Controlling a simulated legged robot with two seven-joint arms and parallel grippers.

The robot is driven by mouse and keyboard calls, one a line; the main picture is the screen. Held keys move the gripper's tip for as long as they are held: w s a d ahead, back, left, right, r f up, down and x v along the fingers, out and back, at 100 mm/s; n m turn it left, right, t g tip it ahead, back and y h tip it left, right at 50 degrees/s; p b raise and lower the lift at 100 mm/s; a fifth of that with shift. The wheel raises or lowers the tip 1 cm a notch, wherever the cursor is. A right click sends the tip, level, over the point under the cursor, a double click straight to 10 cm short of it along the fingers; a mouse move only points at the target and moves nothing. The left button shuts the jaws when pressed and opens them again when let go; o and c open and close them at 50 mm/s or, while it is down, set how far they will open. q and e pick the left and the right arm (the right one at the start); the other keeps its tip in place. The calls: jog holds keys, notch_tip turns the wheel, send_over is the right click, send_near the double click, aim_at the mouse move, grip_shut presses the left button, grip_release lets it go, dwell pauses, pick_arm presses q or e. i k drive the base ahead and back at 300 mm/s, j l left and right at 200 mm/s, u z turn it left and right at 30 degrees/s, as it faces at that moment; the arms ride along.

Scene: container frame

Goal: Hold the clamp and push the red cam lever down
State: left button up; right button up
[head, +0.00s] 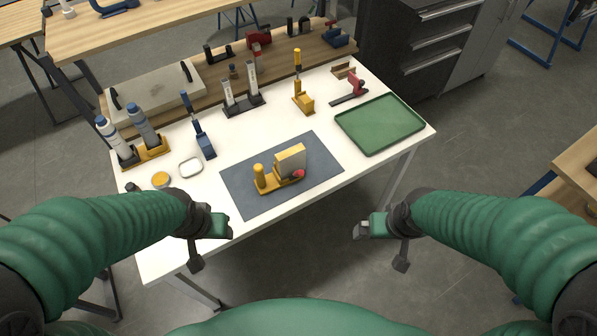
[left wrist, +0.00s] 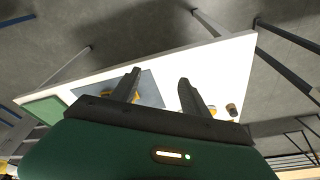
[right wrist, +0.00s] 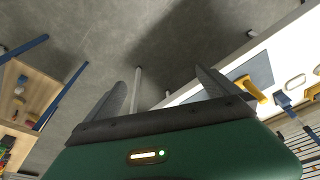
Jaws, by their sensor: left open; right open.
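The clamp (head: 278,184) sits on a dark grey mat (head: 240,192) in the middle of the white table. It has a yellow base, a rounded yellow post at its left and a pale upright block at its right. A small red part (head: 298,173), seemingly the cam lever, shows at the block's lower right; its exact pose is too small to tell. My left gripper (head: 222,227) is open and empty at the table's front edge, left of and nearer than the clamp. My right gripper (head: 362,230) is open and empty in front of the table, right of the clamp.
A green tray (head: 380,124) lies at the table's right. Bottles in a yellow holder (head: 145,152), a blue-handled tool (head: 203,140), a yellow tool (head: 302,100) and another red tool (head: 354,86) stand behind the mat. The mat around the clamp is clear.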

aim_at(300, 173)
jog(key=i+l, duration=0.2)
jog(key=i+l+u, duration=0.1)
jog(key=l, duration=0.35)
jog(key=i+l, duration=0.25)
jog(key=i+l+u, duration=0.1)
jog(key=l, duration=0.3)
jog(key=i+l+u, duration=0.1)
jog(key=i+l, duration=0.15)
jog(key=l+u, duration=0.15)
jog(key=u, duration=1.15)
